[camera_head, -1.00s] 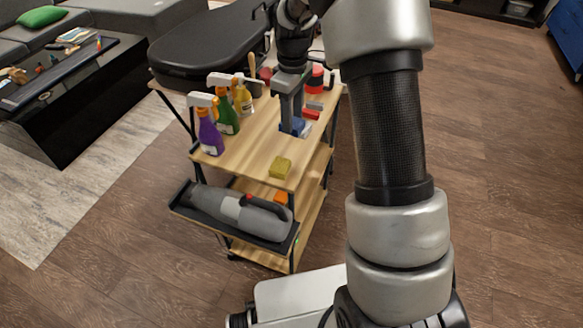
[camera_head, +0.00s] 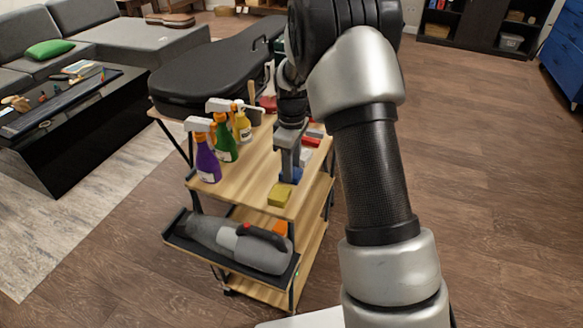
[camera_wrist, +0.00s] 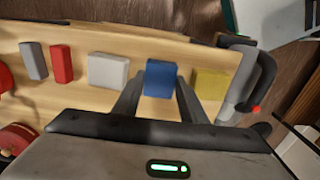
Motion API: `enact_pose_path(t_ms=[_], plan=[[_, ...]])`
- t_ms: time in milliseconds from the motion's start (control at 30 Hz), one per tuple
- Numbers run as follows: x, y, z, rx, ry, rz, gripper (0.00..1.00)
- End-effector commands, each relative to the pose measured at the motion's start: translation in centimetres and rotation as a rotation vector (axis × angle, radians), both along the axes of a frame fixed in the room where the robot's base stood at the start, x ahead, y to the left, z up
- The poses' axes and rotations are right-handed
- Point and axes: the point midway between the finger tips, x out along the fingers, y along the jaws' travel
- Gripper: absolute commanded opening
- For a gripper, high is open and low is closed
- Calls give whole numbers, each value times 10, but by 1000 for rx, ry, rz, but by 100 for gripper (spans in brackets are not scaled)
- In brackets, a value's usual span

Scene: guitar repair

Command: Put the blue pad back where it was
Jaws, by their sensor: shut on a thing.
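The blue pad (camera_head: 292,176) is between the fingertips of my gripper (camera_head: 287,170), over the near part of the cart's wooden top. In the wrist view the blue pad (camera_wrist: 161,79) sits between the two fingers, in line with a row of pads. The yellow pad (camera_wrist: 210,84) is to its right and the white pad (camera_wrist: 108,70) to its left, both apart from it. My gripper is shut on the blue pad. I cannot tell whether the pad touches the cart top.
A red pad (camera_wrist: 61,63) and a grey pad (camera_wrist: 34,61) continue the row. Several spray bottles, including a purple one (camera_head: 206,160), stand along the cart's left edge. A black guitar case (camera_head: 205,75) lies behind. A grey handheld vacuum (camera_head: 238,246) lies on the lower tray.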

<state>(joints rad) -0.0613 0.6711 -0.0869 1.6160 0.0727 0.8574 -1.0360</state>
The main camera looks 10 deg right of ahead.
Motion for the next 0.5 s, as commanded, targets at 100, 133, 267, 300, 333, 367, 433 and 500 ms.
enact_pose_path(t_ms=[100,133,267,300,333,367,433,500], plan=[[0,0,1,-1,-1,0,17],[0,0,1,-1,-1,0,17],[0,0,-3,0,0,0,17],[0,0,-2,-1,-1,0,45],[0,0,-2,-1,-1,0,50],[0,0,-2,-1,-1,0,55],[0,0,-2,-1,-1,0,57],[0,0,-2,-1,-1,0,57]])
